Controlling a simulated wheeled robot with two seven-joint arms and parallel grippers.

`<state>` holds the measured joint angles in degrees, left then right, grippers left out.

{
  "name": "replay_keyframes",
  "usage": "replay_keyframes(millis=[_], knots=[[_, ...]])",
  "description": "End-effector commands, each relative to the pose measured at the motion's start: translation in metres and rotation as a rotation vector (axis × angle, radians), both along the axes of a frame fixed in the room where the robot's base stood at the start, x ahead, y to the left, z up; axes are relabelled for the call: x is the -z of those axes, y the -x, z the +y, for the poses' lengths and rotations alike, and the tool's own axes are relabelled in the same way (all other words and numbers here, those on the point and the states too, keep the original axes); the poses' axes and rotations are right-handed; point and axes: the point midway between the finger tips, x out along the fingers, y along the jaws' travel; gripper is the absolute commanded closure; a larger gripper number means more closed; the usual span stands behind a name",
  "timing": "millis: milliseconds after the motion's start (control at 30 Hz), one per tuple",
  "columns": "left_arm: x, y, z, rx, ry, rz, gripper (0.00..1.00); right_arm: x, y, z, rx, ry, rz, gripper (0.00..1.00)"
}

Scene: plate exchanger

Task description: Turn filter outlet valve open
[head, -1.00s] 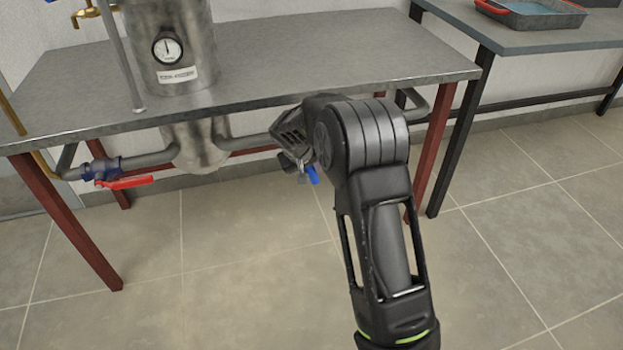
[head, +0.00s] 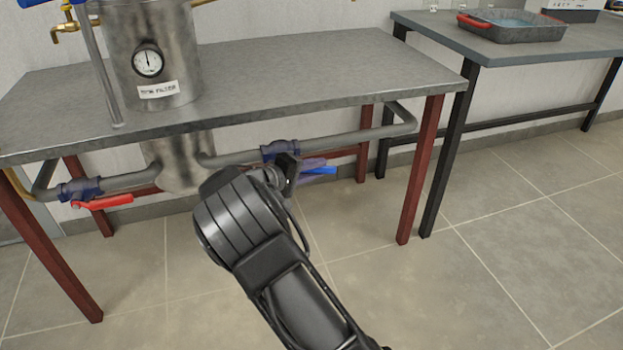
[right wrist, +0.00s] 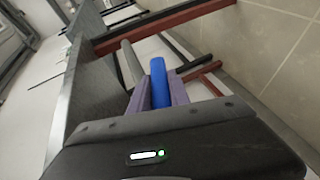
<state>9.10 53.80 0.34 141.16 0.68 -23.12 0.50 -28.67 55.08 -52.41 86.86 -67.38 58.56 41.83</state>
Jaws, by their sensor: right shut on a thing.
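A valve with a dark blue body (head: 280,149) sits on the grey pipe under the table, right of the steel filter (head: 158,60). Its blue lever handle (head: 322,171) points right, roughly along the pipe. My right gripper (head: 312,165) is shut on this handle, and my wrist hides part of the valve. In the right wrist view the blue handle (right wrist: 159,84) lies between the two purplish fingers. My left gripper is not in view.
A second valve with a red handle (head: 103,202) sits on the pipe at the left. The metal table (head: 330,85) is above the pipes, with dark red legs (head: 420,170). A second table at the right holds a tray (head: 510,30). Floor in front is clear.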

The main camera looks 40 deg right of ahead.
Motion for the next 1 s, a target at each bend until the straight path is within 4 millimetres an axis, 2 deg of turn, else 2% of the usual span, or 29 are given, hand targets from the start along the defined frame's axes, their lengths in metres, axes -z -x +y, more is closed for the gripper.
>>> replay_keyframes(millis=[200,400,1000], knots=[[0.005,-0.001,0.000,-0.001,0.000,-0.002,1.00,-0.013,0.001,-0.003,0.000,0.166,0.059,1.00],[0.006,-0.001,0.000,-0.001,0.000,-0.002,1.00,-0.020,0.002,-0.004,0.002,0.259,0.092,1.00],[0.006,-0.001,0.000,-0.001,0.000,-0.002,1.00,-0.025,0.002,-0.004,0.003,0.306,0.109,1.00]])
